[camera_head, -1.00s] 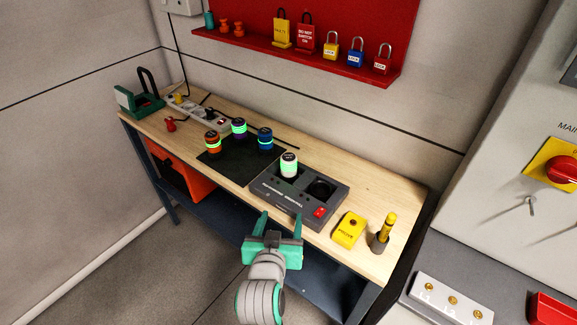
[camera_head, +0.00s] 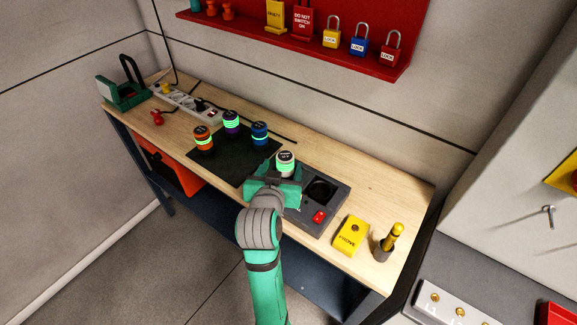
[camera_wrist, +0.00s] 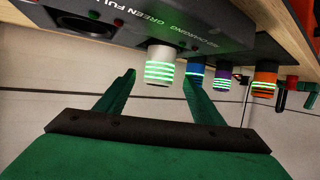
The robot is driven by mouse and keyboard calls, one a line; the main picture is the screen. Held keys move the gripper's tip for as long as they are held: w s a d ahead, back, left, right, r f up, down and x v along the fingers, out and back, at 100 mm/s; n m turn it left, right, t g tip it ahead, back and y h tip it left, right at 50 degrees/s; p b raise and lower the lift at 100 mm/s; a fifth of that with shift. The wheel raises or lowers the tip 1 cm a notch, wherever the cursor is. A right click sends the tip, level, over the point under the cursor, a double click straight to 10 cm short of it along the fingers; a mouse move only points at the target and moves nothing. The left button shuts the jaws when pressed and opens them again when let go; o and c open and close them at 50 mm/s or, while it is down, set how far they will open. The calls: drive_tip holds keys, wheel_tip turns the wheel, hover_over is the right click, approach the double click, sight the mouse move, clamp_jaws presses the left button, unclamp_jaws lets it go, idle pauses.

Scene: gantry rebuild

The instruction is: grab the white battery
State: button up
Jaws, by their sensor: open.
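The white battery (camera_head: 285,163) stands upright in the grey charging dock on the bench, with green glowing bands. It also shows in the wrist view (camera_wrist: 160,62), between and just beyond the fingertips. My gripper (camera_head: 275,180) is open and empty at the front of the dock. In the wrist view the two green fingers (camera_wrist: 158,80) point toward the battery, one to each side, with gaps visible. My gripper hides part of the dock and the battery's lower part in the head view.
The dock (camera_head: 330,212) has an empty round socket and a red button right of the battery. Orange (camera_head: 203,138), purple (camera_head: 231,122) and blue (camera_head: 260,134) batteries stand on a black mat (camera_head: 217,168) to the left. A yellow box (camera_head: 350,236) and a holder with a yellow tool (camera_head: 388,243) stand right.

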sight(284, 166)
drive_tip(key=shift+w+a+f, duration=0.15)
drive_tip(key=shift+a, duration=0.15)
drive_tip(key=shift+w+f, duration=0.15)
drive_tip(key=shift+w, duration=0.15)
drive_tip(key=w, duration=0.1)
drive_tip(key=w+d+f, duration=0.1)
drive_tip(key=w, duration=0.1)
drive_tip(key=shift+d+f, duration=0.15)
drive_tip(key=shift+f, duration=0.15)
drive_tip(key=shift+w+d+f, duration=0.1)
drive_tip(key=shift+w+f, duration=0.05)
drive_tip(key=shift+w, duration=0.35)
drive_tip(key=c, duration=1.4)
drive_tip(key=shift+c, duration=0.8)
